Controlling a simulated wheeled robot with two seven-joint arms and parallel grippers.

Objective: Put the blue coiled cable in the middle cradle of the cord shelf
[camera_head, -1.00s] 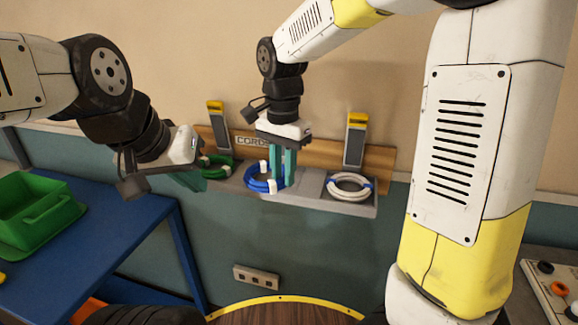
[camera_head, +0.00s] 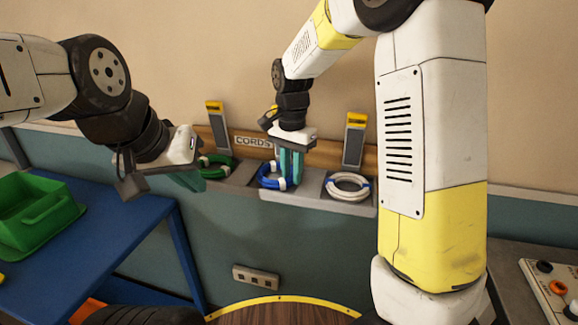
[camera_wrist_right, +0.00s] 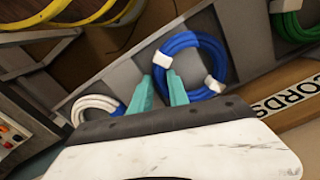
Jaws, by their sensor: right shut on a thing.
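The blue coiled cable (camera_head: 267,183) is at the middle cradle of the cord shelf (camera_head: 312,201), between the green and white coils. It also shows in the right wrist view (camera_wrist_right: 218,60), as a ring with white ties. My right gripper (camera_head: 290,180) points down with its teal fingers on either side of the ring's edge, shut on it. The fingers (camera_wrist_right: 161,85) hide part of the coil. I cannot tell whether the coil's underside touches the cradle floor. My left gripper (camera_head: 190,182) hangs left of the shelf, near the green coil; its finger gap is hidden.
The green coil (camera_head: 213,172) lies in the left cradle and the white coil (camera_head: 346,190) in the right one. A CORDS label (camera_head: 253,141) is on the wooden backboard. A blue table (camera_head: 120,230) with a green tray (camera_head: 35,215) stands at left.

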